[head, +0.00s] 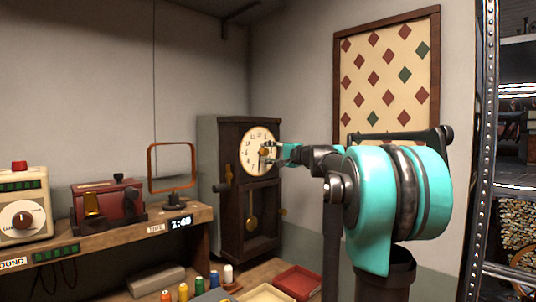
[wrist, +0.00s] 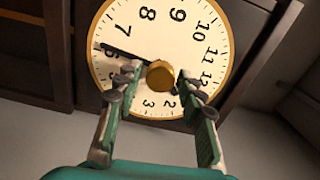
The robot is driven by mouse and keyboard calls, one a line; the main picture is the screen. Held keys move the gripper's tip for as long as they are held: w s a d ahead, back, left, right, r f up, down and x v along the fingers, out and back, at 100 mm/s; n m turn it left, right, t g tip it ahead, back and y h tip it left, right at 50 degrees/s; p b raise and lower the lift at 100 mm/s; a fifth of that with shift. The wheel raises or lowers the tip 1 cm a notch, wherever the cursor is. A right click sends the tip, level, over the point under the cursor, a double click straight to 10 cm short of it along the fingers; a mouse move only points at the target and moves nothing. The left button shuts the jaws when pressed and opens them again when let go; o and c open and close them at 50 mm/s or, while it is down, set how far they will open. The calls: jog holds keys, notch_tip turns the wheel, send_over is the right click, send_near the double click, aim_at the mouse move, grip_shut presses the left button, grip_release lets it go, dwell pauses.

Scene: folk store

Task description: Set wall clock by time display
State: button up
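The wall clock (head: 247,190) is a dark wooden pendulum case with a cream dial (head: 252,140). In the wrist view the dial (wrist: 215,60) appears turned, and a long black hand (wrist: 125,52) points near the 6. The other hand is not clearly visible. A brass knob (wrist: 160,75) is at the dial centre. My gripper (head: 282,153) is in front of the dial. In the wrist view my gripper (wrist: 158,80) is open, with its fingertips on either side of the knob and small gaps visible.
A mirror-like orange frame (head: 172,168), a red device (head: 105,205) and a cream device (head: 24,205) stand on the left shelf. Thread spools (head: 198,284) and a red tray (head: 298,282) are below the clock. A metal rack (head: 480,170) stands at the right.

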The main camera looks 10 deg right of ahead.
jog(key=shift+o, duration=0.9)
jog(key=v, duration=0.8)
jog(key=shift+c, duration=0.3)
jog(key=shift+w+a+n, duration=0.8)
jog(key=shift+w+n, duration=0.25)
jog(key=shift+n, duration=0.8)
jog(key=shift+w+a+n, duration=0.75)
jog(key=shift+w+n, duration=0.3)
jog(key=shift+n, duration=0.85)
jog(key=shift+w+a+n, duration=0.8)
jog(key=shift+w+n, duration=0.3)
jog(key=shift+n, duration=0.75)
